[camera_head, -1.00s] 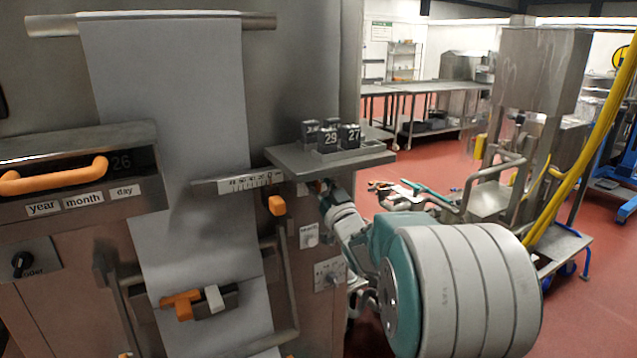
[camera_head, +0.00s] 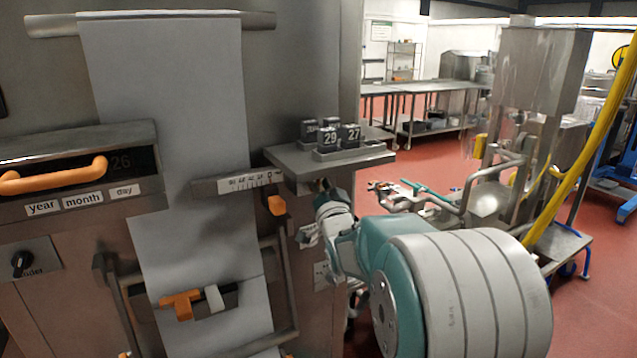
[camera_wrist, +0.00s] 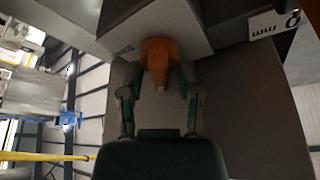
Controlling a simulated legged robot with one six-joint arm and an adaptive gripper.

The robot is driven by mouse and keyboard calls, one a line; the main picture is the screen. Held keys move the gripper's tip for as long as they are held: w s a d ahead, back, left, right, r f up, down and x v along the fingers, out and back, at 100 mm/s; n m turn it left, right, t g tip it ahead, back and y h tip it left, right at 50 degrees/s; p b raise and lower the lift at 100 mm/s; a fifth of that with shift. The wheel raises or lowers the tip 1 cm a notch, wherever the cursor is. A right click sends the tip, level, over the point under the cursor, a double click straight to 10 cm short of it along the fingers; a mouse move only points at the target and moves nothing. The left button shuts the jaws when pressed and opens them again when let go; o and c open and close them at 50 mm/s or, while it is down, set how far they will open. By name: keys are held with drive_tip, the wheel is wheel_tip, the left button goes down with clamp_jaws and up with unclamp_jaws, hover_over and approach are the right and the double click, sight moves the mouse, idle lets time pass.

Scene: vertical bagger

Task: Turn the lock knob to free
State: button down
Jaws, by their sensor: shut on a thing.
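The orange lock knob (camera_wrist: 158,58) sticks out from a grey block in the wrist view. My gripper (camera_wrist: 159,88) has one finger on each side of it and is shut on it. The pad contact is partly dark, and any lock marking is too blurred to read.
A scale bar (camera_head: 205,188) with an orange tab (camera_head: 277,206) is left of my gripper. Date blocks (camera_head: 330,137) stand on the shelf. A label plate (camera_head: 306,236) is close beside my wrist. A white film sheet (camera_head: 165,90) hangs at left.

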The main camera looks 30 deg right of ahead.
drive_tip(key=m+g+h, duration=0.1)
drive_tip(key=m, duration=0.3)
drive_tip(key=m+g+h, duration=0.1)
drive_tip(key=m, duration=0.3)
drive_tip(key=shift+f+g, duration=0.15)
drive_tip(key=shift+g, duration=0.15)
drive_tip(key=m+g, duration=0.1)
drive_tip(key=m, duration=0.1)
drive_tip(key=m+g, duration=0.1)
drive_tip(key=m, duration=0.2)
drive_tip(key=shift+d+f+h, duration=0.1)
drive_tip(key=shift+f+h, duration=0.1)
drive_tip(key=shift+h, duration=0.1)
drive_tip(key=shift+f+m, duration=0.1)
drive_tip(key=shift+m, duration=0.2)
drive_tip(key=c, duration=0.6)
unclamp_jaws()
drive_tip(key=shift+c, duration=0.2)
drive_tip(key=shift+s, duration=0.1)
